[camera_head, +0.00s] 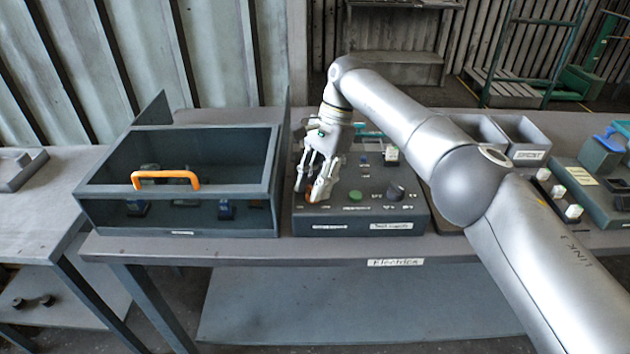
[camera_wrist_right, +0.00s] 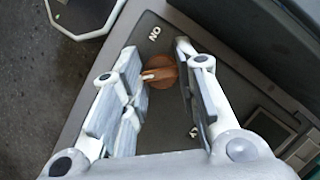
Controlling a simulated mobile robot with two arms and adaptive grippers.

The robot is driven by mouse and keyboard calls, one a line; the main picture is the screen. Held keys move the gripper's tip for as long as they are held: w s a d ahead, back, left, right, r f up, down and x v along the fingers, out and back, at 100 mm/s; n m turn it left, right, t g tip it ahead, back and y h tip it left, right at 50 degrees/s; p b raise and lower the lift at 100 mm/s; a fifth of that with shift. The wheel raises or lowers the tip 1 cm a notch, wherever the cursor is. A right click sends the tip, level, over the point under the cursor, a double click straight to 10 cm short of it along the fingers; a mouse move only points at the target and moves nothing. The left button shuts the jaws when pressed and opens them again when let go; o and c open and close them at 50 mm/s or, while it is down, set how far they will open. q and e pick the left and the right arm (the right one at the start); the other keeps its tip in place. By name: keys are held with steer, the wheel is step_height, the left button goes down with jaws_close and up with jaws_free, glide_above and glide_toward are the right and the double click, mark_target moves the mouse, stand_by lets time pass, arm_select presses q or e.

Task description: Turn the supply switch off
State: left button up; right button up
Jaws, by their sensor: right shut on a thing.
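The supply switch looks to be the orange-brown rotary knob (camera_wrist_right: 163,73) with a white pointer mark, seen in the right wrist view on a grey panel. The pointer is toward the left of that picture, and an "ON" label is printed above the knob. My right gripper (camera_wrist_right: 156,72) has its fingers on both sides of the knob, shut on it. My left gripper is not in view.
A glass-fronted case (camera_head: 178,220) with an orange handle (camera_head: 166,180) stands close left of the control box. A green button (camera_head: 355,197) and a dark knob (camera_head: 395,192) sit on the box, right of the gripper. Grey bins (camera_head: 523,140) stand at the back right.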

stand_by(0.4)
steer(key=o, duration=1)
